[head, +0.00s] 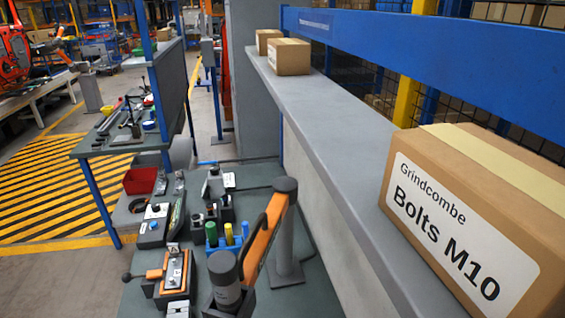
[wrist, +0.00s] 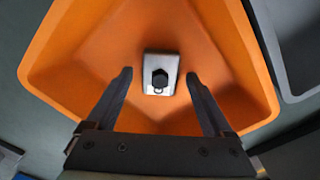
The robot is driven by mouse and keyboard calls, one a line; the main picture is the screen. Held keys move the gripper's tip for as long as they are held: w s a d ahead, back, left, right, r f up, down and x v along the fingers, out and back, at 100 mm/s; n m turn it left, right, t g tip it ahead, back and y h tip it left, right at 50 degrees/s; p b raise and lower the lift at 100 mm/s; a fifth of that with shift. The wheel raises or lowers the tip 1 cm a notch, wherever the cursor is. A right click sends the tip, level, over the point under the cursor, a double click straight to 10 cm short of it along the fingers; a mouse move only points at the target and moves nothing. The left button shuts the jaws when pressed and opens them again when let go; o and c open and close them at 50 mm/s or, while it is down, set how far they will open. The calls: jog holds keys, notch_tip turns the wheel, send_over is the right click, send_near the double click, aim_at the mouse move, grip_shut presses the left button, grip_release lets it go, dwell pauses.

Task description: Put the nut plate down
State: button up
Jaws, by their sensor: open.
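The nut plate (wrist: 151,61), a small pale metal plate with a dark hex nut on it, lies in an orange bin (wrist: 75,45) in the wrist view. My gripper (wrist: 158,73) is open above the bin, with one dark finger to each side of the plate's near end. Gaps show between both fingers and the plate, so neither finger touches it. How high the fingertips are above the plate is hard to tell. I cannot make out this plate, the orange bin or my gripper's fingers in the head view.
A grey bin edge (wrist: 290,45) is close at the right of the orange bin. A ledge (head: 335,125) on the right holds cartons, the nearest marked Bolts M10 (head: 470,215).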

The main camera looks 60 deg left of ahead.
notch_tip(320, 180, up, 12)
jog(key=shift+r, duration=0.15)
dwell(0.3)
dwell(0.5)
